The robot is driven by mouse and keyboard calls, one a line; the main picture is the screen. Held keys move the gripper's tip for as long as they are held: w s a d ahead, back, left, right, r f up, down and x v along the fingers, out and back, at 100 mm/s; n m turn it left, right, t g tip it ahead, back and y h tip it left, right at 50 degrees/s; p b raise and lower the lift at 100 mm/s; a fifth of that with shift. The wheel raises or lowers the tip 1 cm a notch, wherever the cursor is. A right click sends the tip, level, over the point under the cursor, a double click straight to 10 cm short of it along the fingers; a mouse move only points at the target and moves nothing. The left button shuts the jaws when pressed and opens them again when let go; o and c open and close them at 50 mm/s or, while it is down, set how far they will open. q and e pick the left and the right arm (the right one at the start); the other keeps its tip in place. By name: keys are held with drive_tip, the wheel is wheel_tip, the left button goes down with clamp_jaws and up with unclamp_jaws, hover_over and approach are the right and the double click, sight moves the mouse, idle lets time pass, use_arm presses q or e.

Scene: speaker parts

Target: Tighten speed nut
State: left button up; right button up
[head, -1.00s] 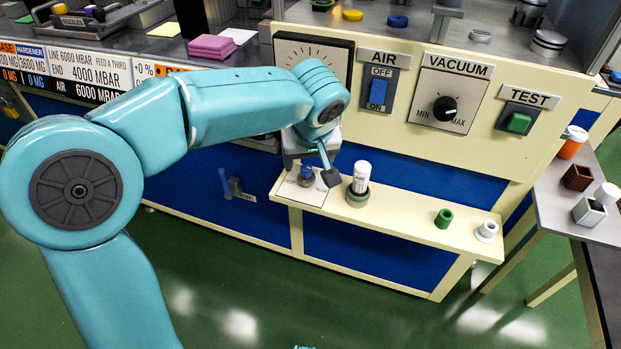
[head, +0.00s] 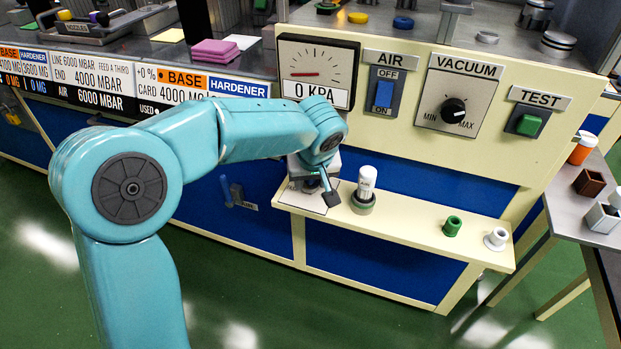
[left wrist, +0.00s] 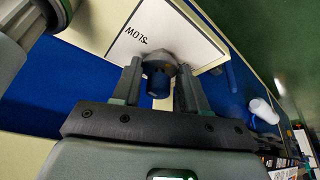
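The card also shows in the head view (head: 317,203), on the cream ledge. My left gripper (left wrist: 162,78) has one finger on each side of the nut, very close to it; I cannot tell if they press on it. In the head view my left gripper (head: 318,190) is low over the card and hides most of the nut. My right gripper is not in view.
A green ring (head: 452,226) and a white ring (head: 496,238) sit further right on the ledge (head: 410,221). The gauge (head: 315,70) and switch panel rise behind. The ledge between holder and rings is clear.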

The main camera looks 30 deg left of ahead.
use_arm(q)
drive_tip(key=shift+m, duration=0.3)
